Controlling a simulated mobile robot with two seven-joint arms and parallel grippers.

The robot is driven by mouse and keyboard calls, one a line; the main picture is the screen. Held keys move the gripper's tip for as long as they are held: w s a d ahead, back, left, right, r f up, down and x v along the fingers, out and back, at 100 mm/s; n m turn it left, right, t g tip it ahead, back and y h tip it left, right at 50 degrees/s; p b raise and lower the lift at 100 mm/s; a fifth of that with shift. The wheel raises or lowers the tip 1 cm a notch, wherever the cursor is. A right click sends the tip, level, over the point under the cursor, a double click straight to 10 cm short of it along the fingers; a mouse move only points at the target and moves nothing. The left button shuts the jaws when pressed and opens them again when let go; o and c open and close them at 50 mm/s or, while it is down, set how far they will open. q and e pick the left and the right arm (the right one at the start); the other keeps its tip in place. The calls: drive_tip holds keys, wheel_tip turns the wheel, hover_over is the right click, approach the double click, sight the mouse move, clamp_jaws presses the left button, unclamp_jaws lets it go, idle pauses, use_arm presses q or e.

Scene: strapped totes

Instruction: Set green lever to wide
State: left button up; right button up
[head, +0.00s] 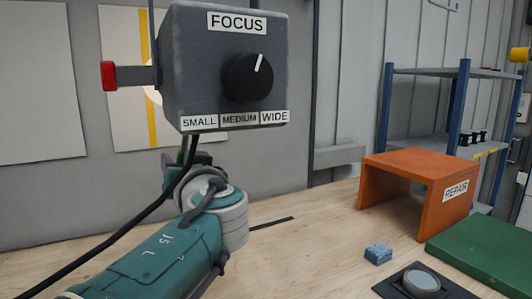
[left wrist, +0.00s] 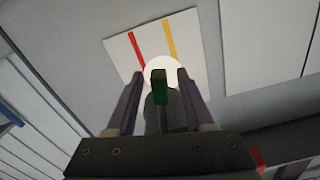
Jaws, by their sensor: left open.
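A dark grey box marked FOCUS (head: 190,60) hangs at upper middle in the head view. A black dial (head: 247,77) with a white mark pointing up and slightly right is on its front. Labels SMALL, MEDIUM and WIDE (head: 273,117) run along its lower edge. A red-ended lever (head: 109,75) sticks out of its left side. The green lever (left wrist: 160,88) shows in the left wrist view, upright between the fingers of my left gripper (left wrist: 160,76). The fingers are open, with a gap on each side of it. In the head view the box hides the fingers and the green lever. My right gripper is out of view.
A black cable runs from beneath the box to the lower left. An orange REPAIR stand (head: 410,164), a blue block (head: 378,253), a green board (head: 492,245) and a grey round button (head: 421,281) are on the wooden table at right. A blue-framed shelf (head: 460,100) stands behind.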

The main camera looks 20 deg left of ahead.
use_arm(q)
drive_tip(key=shift+d, duration=0.1)
drive_tip(key=shift+c, duration=0.5)
drive_tip(key=shift+s, duration=0.1)
clamp_jaws()
drive_tip(key=shift+f, duration=0.1)
idle(0.6)
